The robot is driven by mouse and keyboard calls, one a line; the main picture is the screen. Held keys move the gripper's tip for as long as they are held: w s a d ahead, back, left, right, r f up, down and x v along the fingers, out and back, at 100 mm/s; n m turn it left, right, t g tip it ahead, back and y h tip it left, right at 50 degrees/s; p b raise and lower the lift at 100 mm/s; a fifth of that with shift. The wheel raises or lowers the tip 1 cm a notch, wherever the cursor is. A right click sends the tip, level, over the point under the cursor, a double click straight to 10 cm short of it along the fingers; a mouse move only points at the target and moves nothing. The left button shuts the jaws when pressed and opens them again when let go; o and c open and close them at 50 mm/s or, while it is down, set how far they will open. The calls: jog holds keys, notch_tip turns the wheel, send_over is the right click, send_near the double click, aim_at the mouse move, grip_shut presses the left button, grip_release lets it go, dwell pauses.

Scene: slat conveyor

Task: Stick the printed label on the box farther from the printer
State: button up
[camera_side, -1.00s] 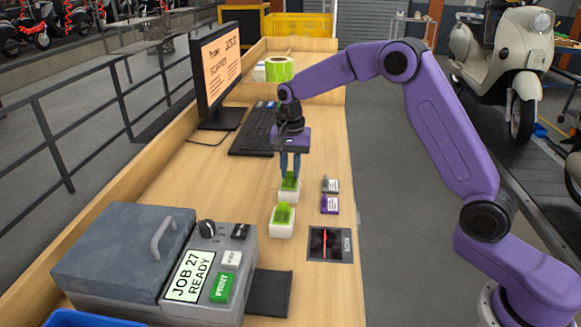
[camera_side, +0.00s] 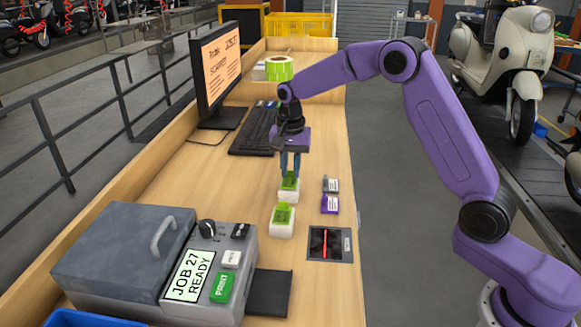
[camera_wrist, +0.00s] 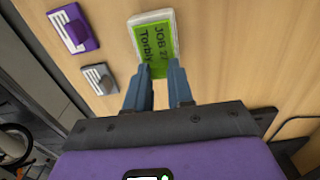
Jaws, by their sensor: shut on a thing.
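Two small white boxes stand in a row on the bench. The one farther from the printer (camera_side: 288,196) is right under my gripper (camera_side: 290,172). The nearer box (camera_side: 282,230) has a green piece on top. My gripper points down and is shut on a green label (camera_side: 289,183) at the top of the farther box. I cannot tell whether it is pressed flat. In the wrist view, a green label with black print (camera_wrist: 153,42) lies over white just beyond my fingertips (camera_wrist: 161,75). The printer (camera_side: 205,275) stands at the front left, its screen reading JOB 27 READY.
A purple tagged block (camera_side: 330,204) and a grey one (camera_side: 331,185) lie right of the boxes. A dark scan plate (camera_side: 318,244) is in front of them. A keyboard (camera_side: 252,133), a monitor (camera_side: 218,70) and a green roll (camera_side: 279,68) are behind. Bare bench lies left of the boxes.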

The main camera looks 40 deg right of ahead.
jog(key=shift+f, duration=0.45)
dwell(1.5)
jog(key=o, duration=1.1)
jog(key=shift+r, duration=3.5)
